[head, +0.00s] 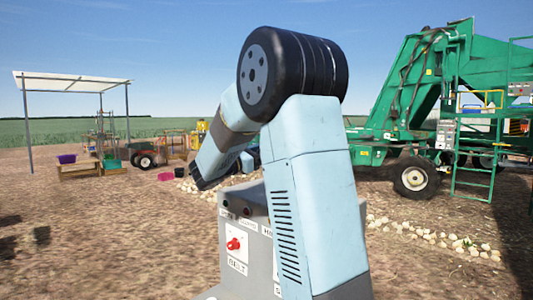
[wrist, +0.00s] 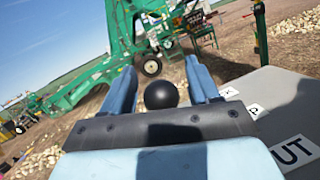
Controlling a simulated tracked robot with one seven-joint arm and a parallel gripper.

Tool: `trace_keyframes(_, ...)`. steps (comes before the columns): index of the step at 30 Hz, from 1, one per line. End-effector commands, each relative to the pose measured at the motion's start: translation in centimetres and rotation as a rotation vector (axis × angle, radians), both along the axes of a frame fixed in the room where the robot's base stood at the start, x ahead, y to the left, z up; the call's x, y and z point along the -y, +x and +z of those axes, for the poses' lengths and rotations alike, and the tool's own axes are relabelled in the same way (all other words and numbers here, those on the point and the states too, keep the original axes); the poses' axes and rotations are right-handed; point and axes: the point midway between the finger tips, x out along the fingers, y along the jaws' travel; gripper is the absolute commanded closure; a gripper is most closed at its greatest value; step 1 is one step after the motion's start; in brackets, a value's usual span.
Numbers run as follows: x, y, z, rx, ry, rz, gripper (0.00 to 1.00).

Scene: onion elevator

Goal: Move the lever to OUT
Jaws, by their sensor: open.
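A black ball knob (wrist: 160,95), which looks like the lever's end, shows between the two blue fingers of my gripper (wrist: 160,70) in the wrist view. The fingers are open, one on each side of the knob, with a gap visible on both sides. The lever's shaft is hidden behind the dark gripper body. A white label reading "OUT" (wrist: 297,151) is on the grey panel (wrist: 290,95) at the lower right of the wrist view. In the head view my arm hides the knob and the gripper.
The grey control box (head: 257,205) stands in front of me, with a red knob (head: 234,244) on its near face. A green machine (head: 440,100) with wheels and a ladder stands at the back right. Onions (head: 430,236) lie on the ground. A canopy (head: 70,82) is far left.

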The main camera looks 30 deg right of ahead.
Motion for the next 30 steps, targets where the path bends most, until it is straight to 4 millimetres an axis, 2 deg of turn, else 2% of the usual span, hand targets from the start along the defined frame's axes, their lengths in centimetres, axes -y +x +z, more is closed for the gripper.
trace_keyframes(5,-0.7,0.0,-0.2,-0.001,0.000,0.002,0.40)
trace_keyframes(8,-1.9,-0.1,-0.5,-0.001,0.000,0.003,0.40)
trace_keyframes(21,-10.0,-0.9,-2.4,-0.002,0.000,0.004,0.40)
trace_keyframes(24,-11.5,-1.1,-2.7,-0.002,0.000,0.003,0.40)
trace_keyframes(30,-13.1,-1.3,-3.1,0.000,0.000,0.001,0.40)
